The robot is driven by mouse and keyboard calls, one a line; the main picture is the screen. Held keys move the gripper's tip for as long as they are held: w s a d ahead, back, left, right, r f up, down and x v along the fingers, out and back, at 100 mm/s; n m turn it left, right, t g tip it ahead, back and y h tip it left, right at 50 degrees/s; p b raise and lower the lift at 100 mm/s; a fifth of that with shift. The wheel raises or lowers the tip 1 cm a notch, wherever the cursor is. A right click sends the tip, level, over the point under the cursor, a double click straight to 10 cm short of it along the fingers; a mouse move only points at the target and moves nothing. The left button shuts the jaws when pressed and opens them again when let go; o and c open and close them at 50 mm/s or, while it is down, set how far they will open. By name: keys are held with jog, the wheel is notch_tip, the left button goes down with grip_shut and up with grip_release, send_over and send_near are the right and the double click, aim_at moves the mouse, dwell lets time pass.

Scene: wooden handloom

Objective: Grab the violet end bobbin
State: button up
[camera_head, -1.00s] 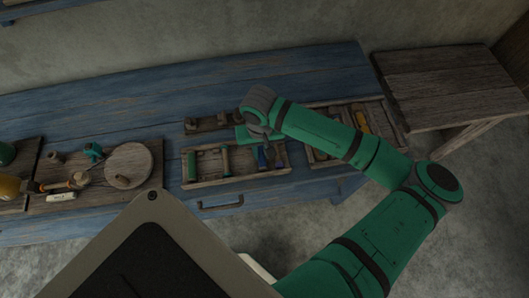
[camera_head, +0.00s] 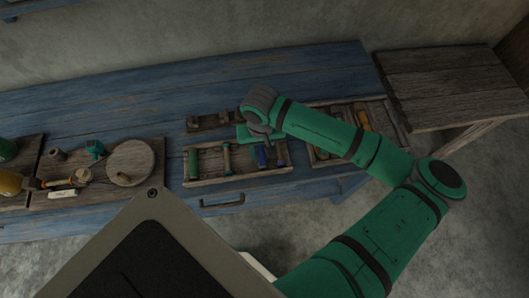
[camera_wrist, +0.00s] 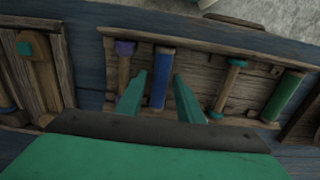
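The violet end bobbin (camera_wrist: 124,50) lies in the wooden bobbin tray (camera_wrist: 205,34), left of a blue bobbin (camera_wrist: 159,84) in the wrist view. Its end is violet and its shaft is bare wood; its lower part is partly hidden by my left finger. My gripper (camera_wrist: 159,75) is open above the tray. Its two teal fingers stand on either side of the blue bobbin, apart from it in the picture; contact cannot be told. In the head view my gripper (camera_head: 257,135) hangs over the right part of the tray, hiding some of it.
A bobbin with teal ends (camera_wrist: 228,80) and a green bobbin (camera_wrist: 283,95) lie to the right in the same tray. A second tray (camera_head: 330,153) with tools is beside it. Boards with a round disc (camera_head: 131,163) stand left.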

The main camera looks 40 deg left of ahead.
aim_at(262, 153)
notch_tip(262, 153, up, 11)
dwell(0.3)
jog(key=shift+f, duration=0.1)
